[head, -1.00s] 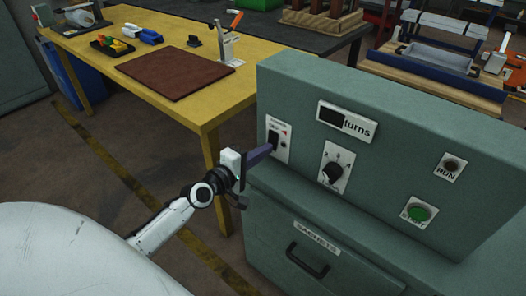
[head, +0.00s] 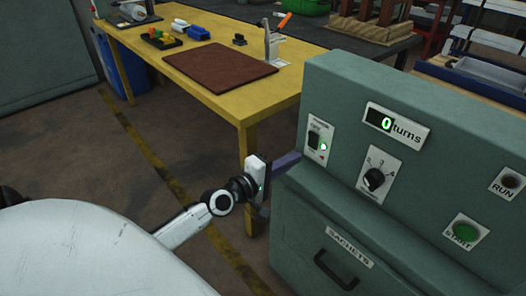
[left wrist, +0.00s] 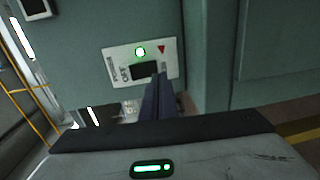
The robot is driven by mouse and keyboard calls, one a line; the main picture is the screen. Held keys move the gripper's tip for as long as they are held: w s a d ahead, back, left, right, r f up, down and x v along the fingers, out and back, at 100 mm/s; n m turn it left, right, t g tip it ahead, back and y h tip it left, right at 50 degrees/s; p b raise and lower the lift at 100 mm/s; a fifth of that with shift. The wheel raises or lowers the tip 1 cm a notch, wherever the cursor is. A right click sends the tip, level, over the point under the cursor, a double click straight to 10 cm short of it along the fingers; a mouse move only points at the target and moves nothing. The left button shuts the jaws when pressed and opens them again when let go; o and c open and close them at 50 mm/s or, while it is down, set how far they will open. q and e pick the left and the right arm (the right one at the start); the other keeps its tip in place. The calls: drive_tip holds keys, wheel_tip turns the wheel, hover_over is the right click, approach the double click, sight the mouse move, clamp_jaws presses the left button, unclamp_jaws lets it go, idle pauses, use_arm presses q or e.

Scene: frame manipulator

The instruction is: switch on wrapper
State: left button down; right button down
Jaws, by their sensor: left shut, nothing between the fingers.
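The wrapper (head: 400,165) is a grey-green cabinet with a control panel at the right of the head view. Its power switch plate (head: 319,142) has a dark rocker and a small lamp, lit green. The plate also shows in the left wrist view (left wrist: 115,58), with the green lamp above the rocker. The turns display (head: 396,124) shows a green 0. My left gripper (head: 297,157) is shut and empty, its fingertips just below and left of the plate in the head view. In the left wrist view the fingers partly cover the rocker. My right gripper is not in view.
A dial (head: 375,179), a green START button (head: 464,232) and a RUN lamp (head: 510,182) are on the same panel. A SACHETS drawer (head: 338,262) is below. A yellow table (head: 300,75) with a brown mat stands behind. Floor lies open at left.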

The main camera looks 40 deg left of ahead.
use_arm(q)
drive_tip(key=s+a+f+b, duration=0.1)
drive_tip(key=s, duration=0.8)
drive_tip(key=shift+f+b, duration=0.15)
drive_tip(key=shift+b, duration=0.2)
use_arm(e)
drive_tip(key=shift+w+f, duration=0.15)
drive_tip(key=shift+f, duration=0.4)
use_arm(q)
drive_tip(key=shift+s+a, duration=0.1)
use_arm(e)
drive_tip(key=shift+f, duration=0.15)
